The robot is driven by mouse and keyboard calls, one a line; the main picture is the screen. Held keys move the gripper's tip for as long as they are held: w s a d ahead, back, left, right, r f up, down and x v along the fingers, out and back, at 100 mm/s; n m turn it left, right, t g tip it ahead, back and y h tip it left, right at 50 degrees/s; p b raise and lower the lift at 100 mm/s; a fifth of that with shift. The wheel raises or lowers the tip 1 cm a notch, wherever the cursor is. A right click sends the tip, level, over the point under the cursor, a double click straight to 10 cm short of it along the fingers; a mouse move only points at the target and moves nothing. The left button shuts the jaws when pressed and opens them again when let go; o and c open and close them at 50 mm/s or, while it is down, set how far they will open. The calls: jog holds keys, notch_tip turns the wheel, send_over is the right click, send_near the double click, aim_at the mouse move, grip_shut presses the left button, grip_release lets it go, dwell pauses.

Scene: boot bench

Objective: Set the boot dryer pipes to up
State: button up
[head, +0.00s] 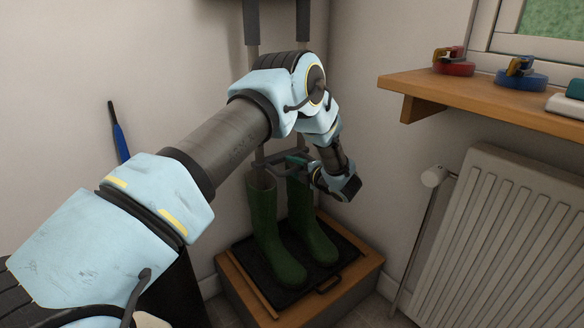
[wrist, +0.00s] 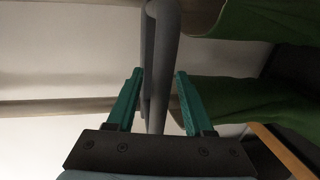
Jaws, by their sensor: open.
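The boot dryer stands at the wall with two grey upright pipes (head: 303,22) whose upper ends run out of the picture. A grey crossbar (head: 270,160) sits low, just above the boots. A pair of green boots (head: 265,225) stands upright below it; whether pipe ends are inside them is hidden. My gripper (head: 290,160) is at the crossbar, partly hidden by my wrist. In the wrist view my open gripper (wrist: 157,75) has its teal fingers on either side of a grey bar (wrist: 158,95), with gaps showing. Green boot shafts (wrist: 235,100) show at right.
The boots stand on a black tray (head: 345,250) on a low wooden bench (head: 245,303). A wooden shelf (head: 470,95) holds red and blue items at right, above a white radiator (head: 490,230). A blue-handled tool (head: 120,140) is at the left wall.

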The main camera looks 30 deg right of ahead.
jog(key=shift+w+a+f, duration=0.1)
jog(key=shift+w+a, duration=0.05)
jog(key=shift+w, duration=0.25)
jog(key=shift+c, duration=0.2)
grip_shut()
dwell(1.0)
